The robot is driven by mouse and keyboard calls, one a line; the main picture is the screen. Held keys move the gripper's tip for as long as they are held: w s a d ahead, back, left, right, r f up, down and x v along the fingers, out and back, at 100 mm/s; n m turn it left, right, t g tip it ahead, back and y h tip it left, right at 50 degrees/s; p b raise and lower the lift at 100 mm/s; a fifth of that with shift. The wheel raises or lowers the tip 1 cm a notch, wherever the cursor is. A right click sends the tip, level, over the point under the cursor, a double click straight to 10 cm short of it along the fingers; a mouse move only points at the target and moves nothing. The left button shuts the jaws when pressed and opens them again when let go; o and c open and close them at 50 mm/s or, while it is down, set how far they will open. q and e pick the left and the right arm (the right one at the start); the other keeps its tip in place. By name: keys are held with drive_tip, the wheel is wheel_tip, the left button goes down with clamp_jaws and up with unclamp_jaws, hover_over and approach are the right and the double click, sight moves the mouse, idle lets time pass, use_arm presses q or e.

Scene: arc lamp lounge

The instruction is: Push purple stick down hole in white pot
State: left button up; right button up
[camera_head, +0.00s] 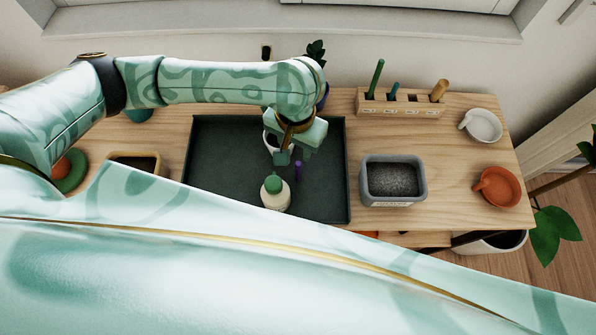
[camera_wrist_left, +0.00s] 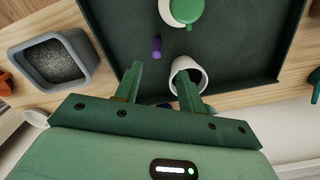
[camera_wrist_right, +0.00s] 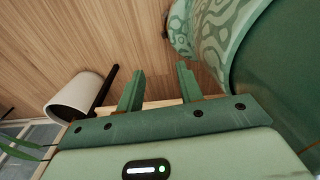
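The purple stick (camera_head: 298,171) is on the dark tray (camera_head: 224,160), just right of the green-capped white bottle (camera_head: 274,199). It also shows in the left wrist view (camera_wrist_left: 156,48); I cannot tell if it stands or lies. The white pot (camera_head: 268,142) is on the tray, partly hidden by my left gripper. My left gripper (camera_head: 292,154) is open and empty, pointing down near the stick and pot. My right gripper (camera_wrist_right: 160,82) is open and empty, away from the tray.
Right of the tray stands a grey gravel-filled planter (camera_head: 420,182). A wooden tool block (camera_head: 400,104) is behind it. A white dish (camera_head: 482,126) and a terracotta dish (camera_head: 498,187) sit at the table's right end. A white floor pot (camera_wrist_right: 75,97) shows below my right gripper.

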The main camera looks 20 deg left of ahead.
sight(298, 163)
use_arm(q)
wheel_tip(298, 163, down, 4)
drive_tip(key=shift+d+r+b, duration=0.15)
drive_tip(key=shift+r+b, duration=0.1)
drive_tip(key=shift+b, duration=0.4)
drive_tip(key=f+b, duration=0.1)
drive_tip(key=f, duration=0.1)
drive_tip(key=f+b, duration=0.1)
drive_tip(key=f, duration=0.1)
drive_tip(key=shift+w+d+f+b, duration=0.1)
drive_tip(key=shift+w+f+b, duration=0.1)
drive_tip(key=shift+b, duration=0.2)
drive_tip(key=shift+r, duration=0.15)
use_arm(e)
drive_tip(key=f, duration=0.4)
drive_tip(key=shift+s+a+f, duration=0.25)
drive_tip(key=shift+s+a, duration=0.05)
use_arm(q)
clamp_jaws()
use_arm(e)
drive_tip(key=shift+d, duration=0.1)
